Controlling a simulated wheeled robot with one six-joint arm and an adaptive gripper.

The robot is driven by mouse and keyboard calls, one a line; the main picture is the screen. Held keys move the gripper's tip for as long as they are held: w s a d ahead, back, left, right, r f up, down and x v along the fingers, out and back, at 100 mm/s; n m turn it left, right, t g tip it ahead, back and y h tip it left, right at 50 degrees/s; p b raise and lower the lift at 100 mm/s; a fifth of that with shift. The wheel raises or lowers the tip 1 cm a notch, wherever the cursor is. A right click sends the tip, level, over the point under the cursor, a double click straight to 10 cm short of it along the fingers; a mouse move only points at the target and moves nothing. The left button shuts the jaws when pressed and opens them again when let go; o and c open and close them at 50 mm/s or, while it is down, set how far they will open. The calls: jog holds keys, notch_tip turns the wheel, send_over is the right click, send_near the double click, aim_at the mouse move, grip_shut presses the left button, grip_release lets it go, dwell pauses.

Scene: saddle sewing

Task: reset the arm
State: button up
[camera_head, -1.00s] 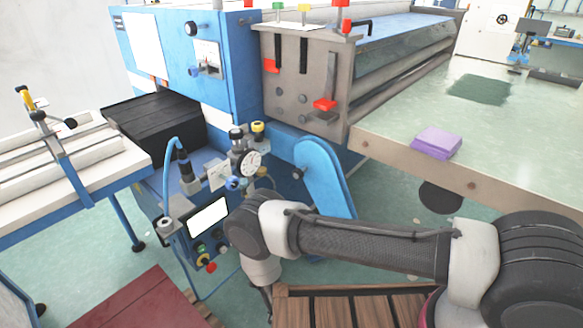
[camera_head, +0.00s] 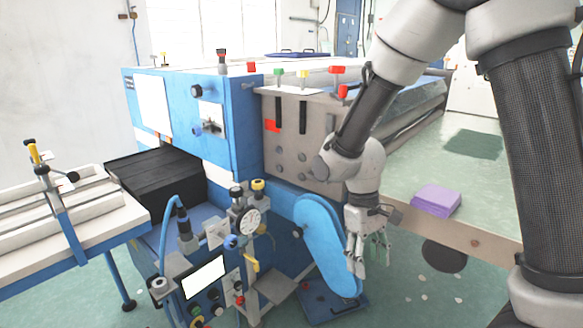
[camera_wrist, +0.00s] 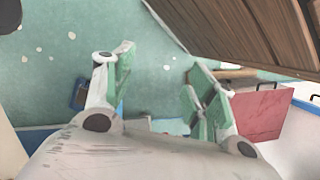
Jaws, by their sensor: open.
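My arm rises high on the right side of the head view and bends down at the wrist. My gripper (camera_head: 368,255) hangs with its fingers pointing down, in front of the blue rounded cover on the machine's side. In the wrist view my gripper (camera_wrist: 158,100) shows its two green-padded fingers spread apart with nothing between them. The green floor lies beyond the fingers.
The blue machine (camera_head: 225,95) with gauges and a control panel (camera_head: 203,277) stands left of my gripper. A pale table (camera_head: 480,185) with a purple folded cloth (camera_head: 436,200) is at right. The wrist view shows a brown slatted wooden surface (camera_wrist: 240,30) and a red box (camera_wrist: 262,112).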

jog(key=s+d+r+m+t, duration=0.3)
jog(key=s+d+r, duration=0.2)
jog(key=d+r, duration=0.4)
jog(key=s+d+r+m+t+y, duration=0.1)
jog(key=s+d+r+m+t, duration=0.2)
jog(key=s+d+r, duration=0.3)
jog(key=d+r+t, duration=0.1)
jog(key=d+r, duration=0.2)
jog(key=r, duration=0.4)
jog(key=shift+s+d+r, duration=0.2)
jog(key=shift+d, duration=0.15)
jog(key=shift+o, duration=0.2)
